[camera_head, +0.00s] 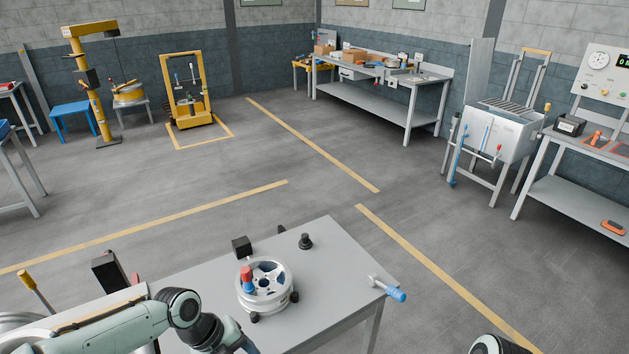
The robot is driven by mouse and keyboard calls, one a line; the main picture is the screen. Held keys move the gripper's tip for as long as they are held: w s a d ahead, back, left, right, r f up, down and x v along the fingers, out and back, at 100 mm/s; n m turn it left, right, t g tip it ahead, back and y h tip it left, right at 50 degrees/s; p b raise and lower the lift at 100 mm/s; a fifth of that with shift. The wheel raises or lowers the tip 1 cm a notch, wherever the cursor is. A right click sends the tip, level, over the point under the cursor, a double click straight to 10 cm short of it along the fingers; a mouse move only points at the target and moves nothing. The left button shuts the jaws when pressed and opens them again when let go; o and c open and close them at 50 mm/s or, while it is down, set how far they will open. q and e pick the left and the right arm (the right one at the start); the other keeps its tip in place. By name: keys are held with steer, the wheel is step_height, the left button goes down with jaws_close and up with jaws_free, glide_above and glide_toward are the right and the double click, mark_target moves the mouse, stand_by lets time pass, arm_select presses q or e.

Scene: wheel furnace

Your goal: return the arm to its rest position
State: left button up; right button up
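My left arm comes in at the bottom left of the head view, pale green with dark joints. It reaches right along the front of the grey table (335,240), then bends down past the bottom edge. Its gripper is out of view. At the bottom right only a dark rounded joint of my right arm shows, and its gripper is also out of view. A silver wheel (281,283) lies flat on the table beyond my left arm, on dark supports. A red and blue piece (247,279) stands at the wheel's left side.
A black block (241,247) and a dark knob (305,241) are at the table's back. A blue-handled crank (396,295) sticks out at its right corner. A white furnace-like machine (497,133) and workbenches stand farther off. The floor between is open, with yellow lines.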

arm_select(q)
steer(key=s+d+f+n+h, duration=0.1)
steer(key=s+d+f+n, duration=0.25)
steer(key=f+n, duration=0.6)
steer(key=s+d+f+n+h, duration=0.2)
steer(key=d+f+n, duration=0.2)
steer(key=f+n, duration=0.55)
steer(key=s+a+f+n+y, duration=0.3)
steer(key=s+a+f+n, duration=0.1)
steer(key=s+f+n, duration=0.8)
steer(key=f+n, duration=0.1)
steer(key=n, duration=0.1)
steer(key=shift+s+f+n+y, duration=0.2)
steer(key=shift+n+y, duration=0.1)
steer(key=shift+y, duration=0.1)
steer(key=shift+w, duration=0.1)
